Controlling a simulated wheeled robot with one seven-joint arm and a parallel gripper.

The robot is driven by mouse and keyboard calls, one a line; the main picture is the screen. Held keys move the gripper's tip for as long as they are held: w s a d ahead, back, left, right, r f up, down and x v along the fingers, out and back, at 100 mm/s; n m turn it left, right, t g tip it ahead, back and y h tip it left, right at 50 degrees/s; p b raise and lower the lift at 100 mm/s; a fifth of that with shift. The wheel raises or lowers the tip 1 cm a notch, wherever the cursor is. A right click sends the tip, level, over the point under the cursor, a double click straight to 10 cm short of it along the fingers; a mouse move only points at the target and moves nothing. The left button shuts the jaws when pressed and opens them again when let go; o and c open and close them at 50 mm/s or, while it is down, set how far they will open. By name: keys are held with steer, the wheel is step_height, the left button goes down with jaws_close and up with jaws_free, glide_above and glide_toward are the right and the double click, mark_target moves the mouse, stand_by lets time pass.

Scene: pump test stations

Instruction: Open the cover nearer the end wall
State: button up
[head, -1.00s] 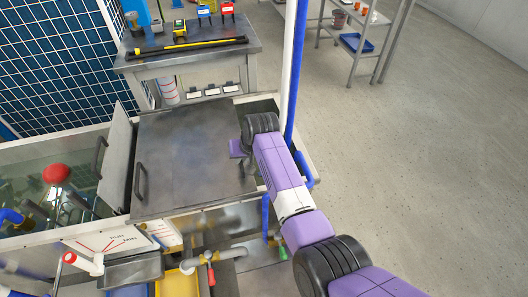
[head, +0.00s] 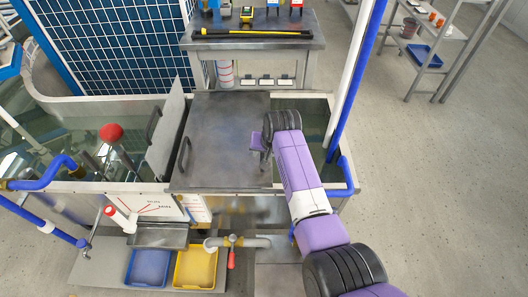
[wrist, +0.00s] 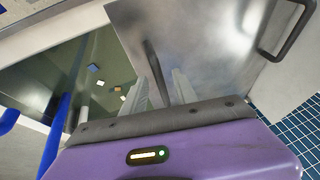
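A flat grey cover (head: 225,135) lies over the tank in the head view, with a dark handle (head: 184,157) near its left edge. In the wrist view this cover (wrist: 215,50) fills the upper right, with a handle (wrist: 287,30). A second grey cover (head: 170,122) stands steeply tilted to its left, with its own handle (head: 153,125). My gripper (head: 261,152) is at the flat cover's right edge. In the wrist view its pale fingers (wrist: 160,95) are apart, with a dark bar (wrist: 155,70) between them at the cover edge. Whether they touch it is unclear.
Water in the tank (head: 305,115) shows right of the flat cover. A white post and blue pipe (head: 355,80) rise by the tank's right corner. A steel bench (head: 255,42) stands behind. Open floor lies to the right.

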steer(key=p+v, duration=0.1)
steer(key=v, duration=0.6)
steer(key=shift+r+p, duration=0.3)
steer(key=shift+r, duration=0.1)
stand_by(0.5)
